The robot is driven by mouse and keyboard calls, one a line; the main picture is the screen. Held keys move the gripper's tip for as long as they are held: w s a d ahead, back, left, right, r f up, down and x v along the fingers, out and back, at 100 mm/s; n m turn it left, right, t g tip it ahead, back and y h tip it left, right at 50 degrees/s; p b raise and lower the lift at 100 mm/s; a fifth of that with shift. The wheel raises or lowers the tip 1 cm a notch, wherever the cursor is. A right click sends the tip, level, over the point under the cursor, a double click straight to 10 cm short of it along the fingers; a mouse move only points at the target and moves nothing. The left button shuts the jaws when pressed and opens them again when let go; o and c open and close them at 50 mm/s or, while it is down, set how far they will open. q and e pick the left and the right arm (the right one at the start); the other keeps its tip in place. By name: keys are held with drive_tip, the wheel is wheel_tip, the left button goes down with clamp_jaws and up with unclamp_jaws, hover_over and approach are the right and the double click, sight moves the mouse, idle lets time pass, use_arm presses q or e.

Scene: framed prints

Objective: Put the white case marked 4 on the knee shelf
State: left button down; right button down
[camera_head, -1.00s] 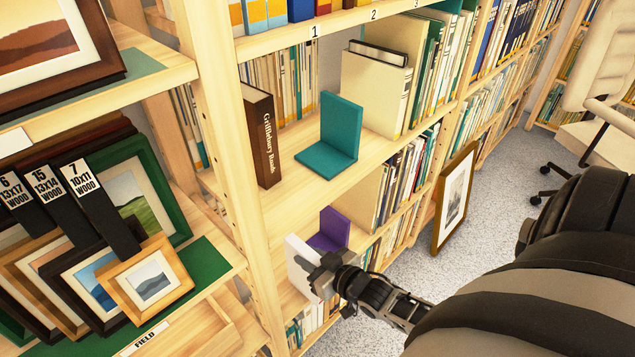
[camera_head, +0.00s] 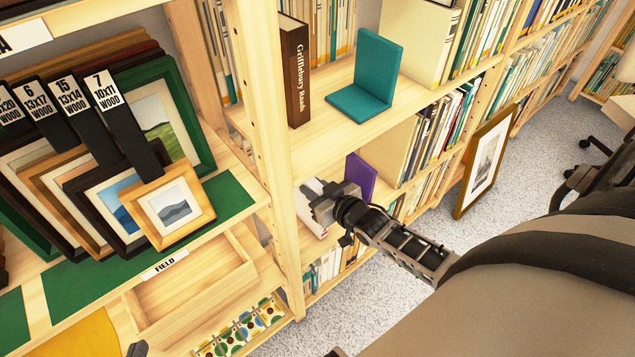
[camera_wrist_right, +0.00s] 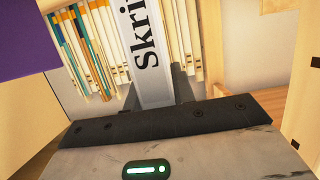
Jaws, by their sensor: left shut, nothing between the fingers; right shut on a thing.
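My right gripper (camera_head: 328,203) is at the lower bay of the bookcase, shut on a white book-like item (camera_head: 308,207). In the right wrist view its white spine (camera_wrist_right: 146,50) carries the dark letters "Skri"; the rest is hidden. I see no 4 on it. A purple bookend (camera_head: 361,178) stands just behind the gripper on that lower shelf; whether the item touches the shelf is unclear. At the bottom edge a small grey tip (camera_head: 138,349) looks like part of my left gripper, mostly cut off. No shelf is labelled knee.
Above, a teal bookend (camera_head: 372,75) and brown book (camera_head: 296,75) stand on a shelf. A wooden upright (camera_head: 265,100) separates framed prints (camera_head: 170,205) and an empty wooden tray (camera_head: 195,285) from the bookcase. A framed print (camera_head: 487,160) leans at the right.

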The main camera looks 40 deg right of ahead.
use_arm(q)
drive_tip(key=shift+f, duration=0.15)
use_arm(e)
drive_tip(key=shift+f, duration=0.15)
drive_tip(key=c, duration=1.1)
unclamp_jaws()
use_arm(q)
drive_tip(key=shift+s, duration=0.1)
drive_tip(key=r+p, duration=0.1)
drive_tip(key=p, duration=0.2)
drive_tip(key=shift+a+r, duration=0.1)
use_arm(e)
drive_tip(key=v, duration=1.6)
drive_tip(key=shift+w, duration=0.1)
drive_tip(key=shift+a, duration=0.1)
